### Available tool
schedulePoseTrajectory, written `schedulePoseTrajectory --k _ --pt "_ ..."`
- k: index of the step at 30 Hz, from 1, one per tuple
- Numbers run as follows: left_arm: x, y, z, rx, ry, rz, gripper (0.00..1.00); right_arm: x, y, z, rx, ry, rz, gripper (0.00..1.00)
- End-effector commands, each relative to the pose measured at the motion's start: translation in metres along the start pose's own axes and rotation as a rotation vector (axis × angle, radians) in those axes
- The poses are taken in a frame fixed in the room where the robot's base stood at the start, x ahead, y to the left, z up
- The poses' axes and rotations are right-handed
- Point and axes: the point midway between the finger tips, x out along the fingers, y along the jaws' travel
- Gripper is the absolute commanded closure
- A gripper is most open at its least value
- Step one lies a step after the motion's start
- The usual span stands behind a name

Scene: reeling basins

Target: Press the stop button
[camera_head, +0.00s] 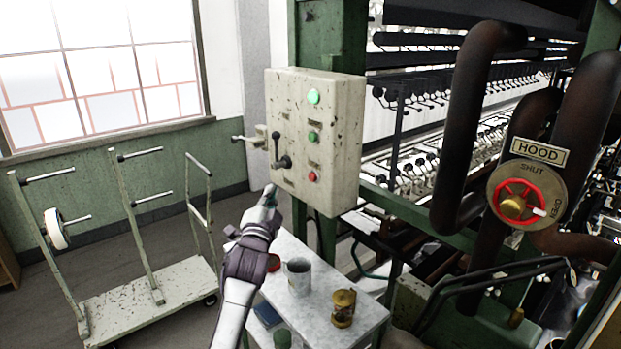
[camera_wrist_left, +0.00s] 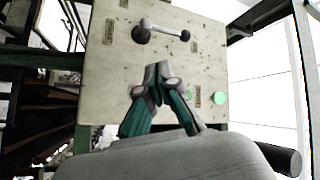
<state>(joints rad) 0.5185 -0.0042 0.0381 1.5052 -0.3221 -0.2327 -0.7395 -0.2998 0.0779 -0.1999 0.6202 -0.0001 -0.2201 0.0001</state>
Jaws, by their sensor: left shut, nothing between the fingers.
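The red button (camera_head: 312,176), the likely stop button, is low on the front of a worn cream control box (camera_head: 345,150). A green button (camera_head: 313,138) and a lit green lamp (camera_head: 314,96) are above it. A black lever (camera_head: 281,162) is to its left. My left gripper (camera_head: 271,190) is shut and empty, below and left of the red button in the head view. Contact cannot be told.
A cart (camera_head: 150,288) stands at left. Dark pipes and a red hood valve (camera_head: 529,204) are at right.

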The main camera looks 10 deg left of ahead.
Motion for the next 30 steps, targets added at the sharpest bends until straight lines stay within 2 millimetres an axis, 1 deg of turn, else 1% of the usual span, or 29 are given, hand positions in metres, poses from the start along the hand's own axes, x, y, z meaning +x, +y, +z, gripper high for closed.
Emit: schedulePoseTrajectory --k 5,15,18,24,30 --pt "0.008 0.009 -0.005 -0.003 0.000 -0.001 1.00 0.012 0.001 0.002 -0.001 -0.001 0.001 0.60" --pt "0.041 0.035 -0.029 -0.003 0.002 0.000 1.00 0.051 0.001 0.005 -0.001 -0.001 0.002 0.60" --pt "0.049 0.041 -0.033 -0.003 0.000 0.000 1.00 0.061 0.002 0.007 -0.001 -0.001 0.003 0.60" --pt "0.059 0.045 -0.042 -0.001 0.000 0.000 1.00 0.071 0.001 0.007 -0.001 -0.001 0.003 0.60" --pt "0.061 0.045 -0.044 0.000 0.000 0.001 1.00 0.071 0.001 0.007 -0.001 -0.001 0.003 0.60"
